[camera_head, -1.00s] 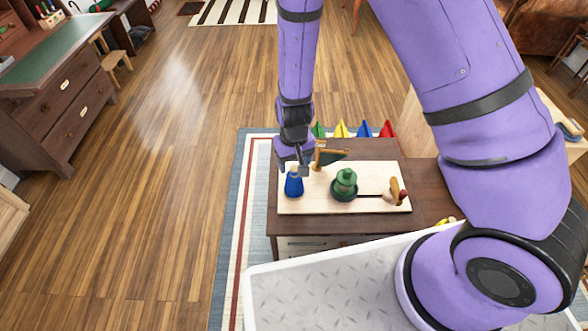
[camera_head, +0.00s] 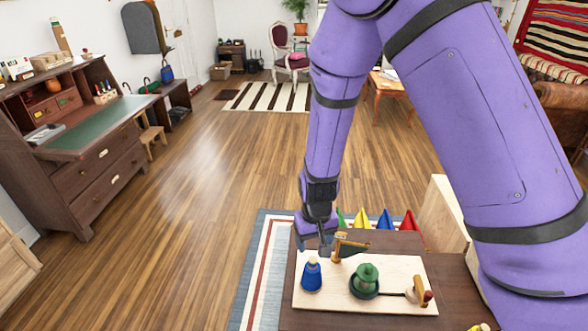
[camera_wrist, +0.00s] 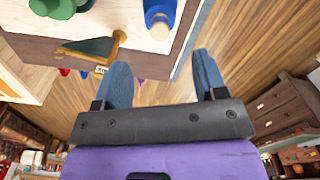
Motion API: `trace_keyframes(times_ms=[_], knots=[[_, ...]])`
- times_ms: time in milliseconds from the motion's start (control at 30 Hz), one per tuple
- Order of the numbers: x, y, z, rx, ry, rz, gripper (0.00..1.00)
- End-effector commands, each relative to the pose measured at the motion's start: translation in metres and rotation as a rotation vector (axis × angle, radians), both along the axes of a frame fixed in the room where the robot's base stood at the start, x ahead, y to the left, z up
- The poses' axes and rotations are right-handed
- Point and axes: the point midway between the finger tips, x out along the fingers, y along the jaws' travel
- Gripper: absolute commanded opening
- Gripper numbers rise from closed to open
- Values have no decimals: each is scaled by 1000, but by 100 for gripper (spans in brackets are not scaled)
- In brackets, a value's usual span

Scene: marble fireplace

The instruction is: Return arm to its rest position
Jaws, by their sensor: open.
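My gripper (camera_head: 313,238) is at the end of my purple arm, above the back left edge of a pale board on a dark brown table. In the wrist view its two blue-grey fingers (camera_wrist: 163,80) stand wide apart with nothing between them. The blue bottle-like piece (camera_head: 312,275) stands upright on the board just in front of the gripper, apart from the fingers. It also shows at the top of the wrist view (camera_wrist: 160,15).
Coloured cones (camera_head: 385,219) stand behind. A dark desk (camera_head: 90,165) is at left. Wooden floor (camera_head: 190,200) between is clear.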

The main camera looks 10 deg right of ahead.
Motion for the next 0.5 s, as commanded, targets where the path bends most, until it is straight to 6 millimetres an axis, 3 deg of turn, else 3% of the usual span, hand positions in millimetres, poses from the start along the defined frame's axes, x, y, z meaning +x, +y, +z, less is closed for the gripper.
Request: trace_keyframes(times_ms=[167,500], knots=[[3,-3,17,19,-10,-8,65],[6,-32,123,117,-69,-42,65]])
